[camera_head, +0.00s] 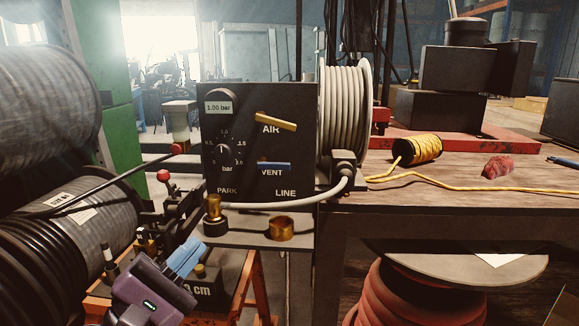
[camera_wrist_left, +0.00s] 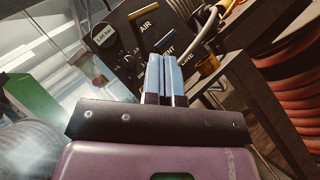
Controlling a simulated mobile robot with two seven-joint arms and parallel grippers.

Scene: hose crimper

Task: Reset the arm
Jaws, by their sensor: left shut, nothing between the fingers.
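My left gripper (camera_head: 187,257) has blue fingers on a purple body. In the head view it is at the lower left, in front of and below the black control box (camera_head: 240,150). Its fingers are together with nothing between them. In the left wrist view the shut fingers (camera_wrist_left: 166,78) point up toward the same box. The box has a gauge reading 1.00 bar, a dial, a yellow AIR lever (camera_head: 276,121) and a blue VENT lever (camera_head: 274,166). My right gripper is not in either view.
A brass fitting (camera_head: 213,208) and a brass ring (camera_head: 281,229) are on the ledge below the box. A coiled grey hose (camera_head: 345,110) stands to its right. Large black reels (camera_head: 60,235) are at left. A wooden bench (camera_head: 440,190) holds yellow cord (camera_head: 424,149) and a red lump (camera_head: 497,166).

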